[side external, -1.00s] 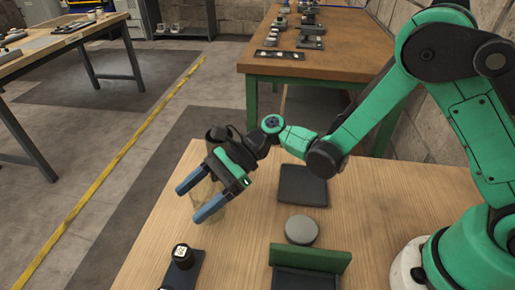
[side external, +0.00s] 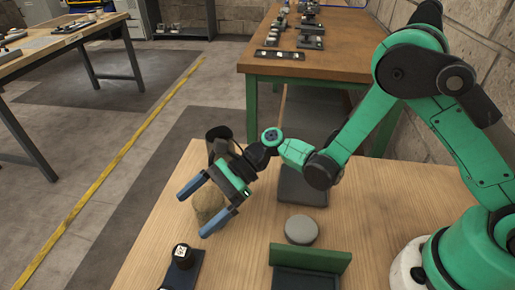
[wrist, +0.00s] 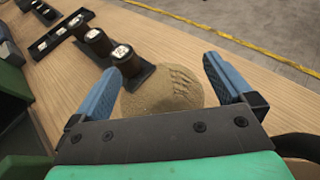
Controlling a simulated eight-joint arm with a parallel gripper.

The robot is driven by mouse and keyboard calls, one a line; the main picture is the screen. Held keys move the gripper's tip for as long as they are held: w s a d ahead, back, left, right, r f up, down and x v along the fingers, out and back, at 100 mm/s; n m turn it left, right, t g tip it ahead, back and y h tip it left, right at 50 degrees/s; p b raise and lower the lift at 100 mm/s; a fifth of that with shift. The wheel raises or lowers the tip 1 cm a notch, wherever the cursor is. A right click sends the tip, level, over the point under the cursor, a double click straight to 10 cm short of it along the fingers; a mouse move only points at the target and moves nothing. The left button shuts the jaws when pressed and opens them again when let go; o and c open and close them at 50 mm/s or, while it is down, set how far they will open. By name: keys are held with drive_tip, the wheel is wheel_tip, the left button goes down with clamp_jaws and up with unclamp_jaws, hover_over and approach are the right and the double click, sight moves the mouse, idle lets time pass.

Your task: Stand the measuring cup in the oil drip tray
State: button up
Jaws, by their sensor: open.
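A dark cup-like vessel (side external: 219,138), which looks like the measuring cup, stands at the table's back left, just behind my gripper. A dark curved edge at the lower right of the wrist view (wrist: 299,145) may be part of it. A flat, dark square tray (side external: 301,187), likely the oil drip tray, lies right of my gripper, partly hidden by my arm. My gripper (side external: 195,212) is open, tilted down to the left. A tan, rounded sack-like lump (wrist: 165,91) shows between its fingers; I cannot tell whether they touch it.
A grey round disc (side external: 302,229) and a green-walled dark box (side external: 311,260) are at the front. The table between holder and disc is clear.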

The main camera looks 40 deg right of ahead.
drive_tip(key=s+d+r+n+t+h, duration=0.2)
drive_tip(key=d+r+n+h, duration=0.1)
drive_tip(key=d+n, duration=0.3)
drive_tip(key=s+d+r+n+t+h, duration=0.2)
drive_tip(key=d+r+n+h, duration=0.2)
drive_tip(key=d, duration=0.5)
drive_tip(key=s+d+r+n+t+h, duration=0.2)
drive_tip(key=d+r+n+t+h, duration=0.1)
drive_tip(key=d+n+h, duration=0.3)
drive_tip(key=shift+d+r+n, duration=0.4)
drive_tip(key=shift+d+n, duration=0.55)
drive_tip(key=shift+n, duration=0.05)
